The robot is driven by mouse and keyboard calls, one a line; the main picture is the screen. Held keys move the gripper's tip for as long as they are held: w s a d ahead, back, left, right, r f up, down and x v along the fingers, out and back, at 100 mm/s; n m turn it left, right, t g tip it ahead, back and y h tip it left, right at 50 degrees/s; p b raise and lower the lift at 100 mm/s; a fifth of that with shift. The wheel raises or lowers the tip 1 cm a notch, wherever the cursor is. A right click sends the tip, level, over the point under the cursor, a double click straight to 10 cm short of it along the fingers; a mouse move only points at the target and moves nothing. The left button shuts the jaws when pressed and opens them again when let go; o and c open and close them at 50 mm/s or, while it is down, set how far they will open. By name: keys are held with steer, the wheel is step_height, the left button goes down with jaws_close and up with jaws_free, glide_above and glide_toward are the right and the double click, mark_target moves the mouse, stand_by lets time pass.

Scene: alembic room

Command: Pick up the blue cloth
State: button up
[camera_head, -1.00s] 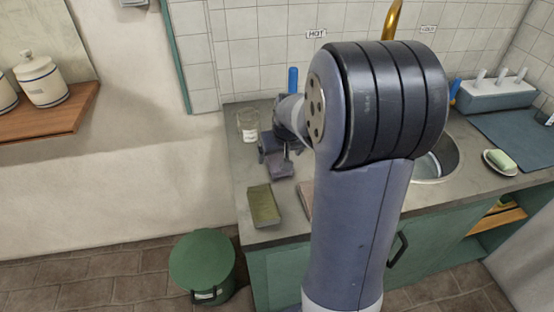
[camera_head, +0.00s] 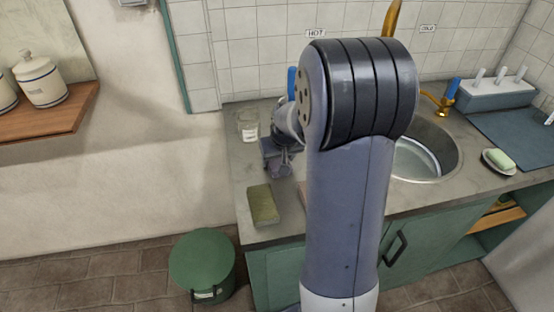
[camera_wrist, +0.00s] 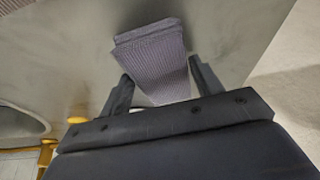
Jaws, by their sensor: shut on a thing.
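The cloth (camera_wrist: 152,58) is a folded, ribbed piece of blue-grey to purple fabric in the wrist view. Its near part lies between the two fingers of my gripper (camera_wrist: 160,88), which is shut on it. In the head view the cloth (camera_head: 274,149) shows at the end of my arm, over the left part of the counter, and my gripper (camera_head: 281,160) is small and partly hidden there. I cannot tell whether the cloth is clear of the counter.
A glass jar (camera_head: 248,126) stands just behind and left of the cloth. A green sponge-like block (camera_head: 263,204) lies in front. A pinkish item is mostly hidden by my arm. The sink (camera_head: 424,154) is to the right. A green bin (camera_head: 203,262) stands on the floor.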

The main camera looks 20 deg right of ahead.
mark_target(279, 160)
steer(key=shift+c, duration=1.2)
step_height(279, 160, up, 10)
steer(key=o, duration=0.5)
steer(key=shift+c, duration=0.2)
steer(key=c, duration=0.4)
